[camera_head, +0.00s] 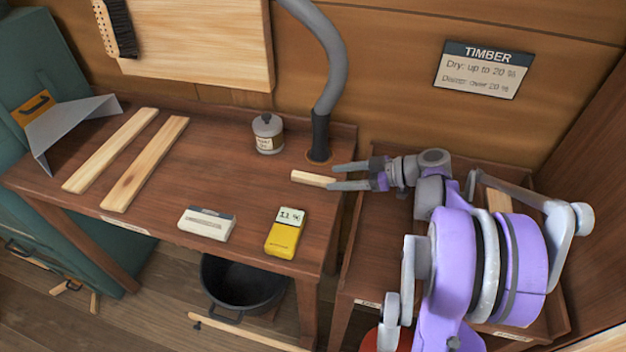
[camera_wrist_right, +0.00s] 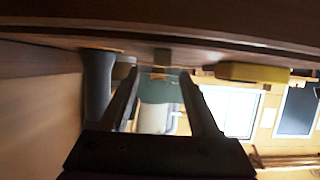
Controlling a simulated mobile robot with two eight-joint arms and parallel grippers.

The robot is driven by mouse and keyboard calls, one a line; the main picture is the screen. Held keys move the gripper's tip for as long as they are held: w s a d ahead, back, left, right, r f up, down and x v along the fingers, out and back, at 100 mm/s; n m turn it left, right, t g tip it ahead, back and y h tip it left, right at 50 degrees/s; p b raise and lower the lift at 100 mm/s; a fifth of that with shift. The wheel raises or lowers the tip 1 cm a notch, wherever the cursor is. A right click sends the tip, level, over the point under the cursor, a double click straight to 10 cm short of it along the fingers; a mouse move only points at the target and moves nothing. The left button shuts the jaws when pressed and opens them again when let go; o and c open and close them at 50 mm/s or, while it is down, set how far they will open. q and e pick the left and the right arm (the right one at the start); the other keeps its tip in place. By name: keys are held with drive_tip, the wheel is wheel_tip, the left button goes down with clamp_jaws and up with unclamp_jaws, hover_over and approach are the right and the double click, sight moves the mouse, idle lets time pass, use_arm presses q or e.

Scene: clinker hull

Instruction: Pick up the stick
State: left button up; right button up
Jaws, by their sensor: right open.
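A short pale wooden stick (camera_head: 312,178) lies at the right end of the brown bench, near the foot of the grey hose. My right gripper (camera_head: 334,177) is open and comes in from the right. Its two fingertips are at the stick's right end, one on the far side and one on the near side; I cannot tell whether they touch it. In the right wrist view the open jaws (camera_wrist_right: 160,88) face along the bench, with a small brownish block (camera_wrist_right: 163,57) between them, perhaps the stick's end. My left gripper is not in view.
The grey hose (camera_head: 325,70) and a lidded jar (camera_head: 267,133) stand behind the stick. A yellow meter (camera_head: 286,236), a white box (camera_head: 207,223) and two pale strips (camera_head: 145,163) lie on the bench (camera_head: 225,165). A black bucket (camera_head: 240,290) stands below.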

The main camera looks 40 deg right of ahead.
sight(321, 179)
drive_tip(key=x, duration=0.5)
drive_tip(key=shift+a+b, duration=0.1)
drive_tip(key=shift+b, duration=0.2)
clamp_jaws()
